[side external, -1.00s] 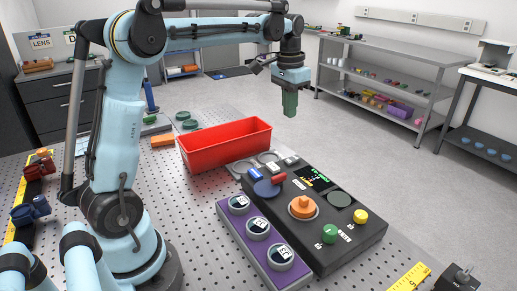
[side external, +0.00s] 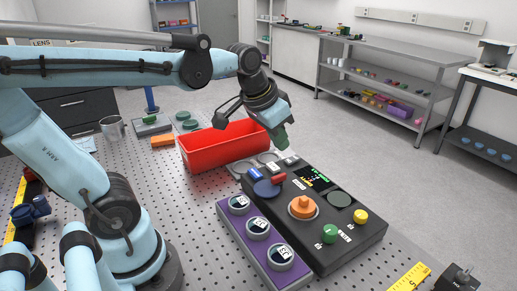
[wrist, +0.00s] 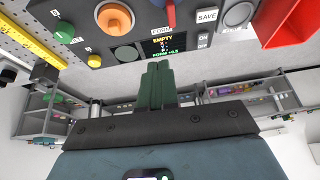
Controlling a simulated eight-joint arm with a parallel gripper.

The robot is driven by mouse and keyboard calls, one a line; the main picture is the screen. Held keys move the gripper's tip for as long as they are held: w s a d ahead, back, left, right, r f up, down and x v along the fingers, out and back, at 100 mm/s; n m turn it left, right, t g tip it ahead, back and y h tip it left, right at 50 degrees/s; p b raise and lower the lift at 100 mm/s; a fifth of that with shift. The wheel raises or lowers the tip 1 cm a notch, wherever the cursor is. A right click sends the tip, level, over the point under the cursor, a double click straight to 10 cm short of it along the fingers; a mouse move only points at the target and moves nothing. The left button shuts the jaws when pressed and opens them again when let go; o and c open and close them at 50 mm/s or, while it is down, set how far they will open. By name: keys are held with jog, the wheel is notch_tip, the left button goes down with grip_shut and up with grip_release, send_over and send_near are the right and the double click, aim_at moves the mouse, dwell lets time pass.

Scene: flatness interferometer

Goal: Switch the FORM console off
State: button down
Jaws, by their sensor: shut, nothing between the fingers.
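The FORM console (side external: 365,240) is a dark, sloped box on the perforated table. It carries an orange knob (side external: 303,205), a red lever (side external: 279,178), a green knob (side external: 329,233), a yellow knob (side external: 361,216) and a lit screen (side external: 312,178). In the wrist view the screen (wrist: 163,47) reads EMPTY, and small ON/OFF keys (wrist: 203,41) sit beside it under a SAVE key (wrist: 206,16). My gripper (side external: 283,146) is shut and empty, tilted above the console's far edge. Its green fingers (wrist: 159,66) point toward the screen edge.
A red bin (side external: 200,157) stands just behind and left of the console. A purple unit with several round dials (side external: 228,225) lies along its left side. A yellow ruler (side external: 410,278) and a small black device (side external: 458,280) are at the front right. Grey shelving (side external: 400,60) stands behind.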

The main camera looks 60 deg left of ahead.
jog(key=s+d+f+t, duration=0.2)
jog(key=s+f, duration=0.2)
jog(key=shift+s+d, duration=0.2)
jog(key=shift+d, duration=0.2)
jog(key=c, duration=1.7)
grip_release()
jog(key=shift+s+d+f, duration=0.1)
jog(key=shift+s, duration=0.05)
jog(key=shift+o, duration=1.3)
jog(key=o, duration=0.5)
jog(key=shift+g, duration=0.7)
jog(key=w+a+r, duration=0.2)
jog(key=w+r, duration=0.1)
jog(key=shift+w, duration=0.3)
jog(key=g, duration=0.6)
send_over(287, 161)
notch_tip(287, 161, down, 12)
jog(key=shift+f, duration=0.15)
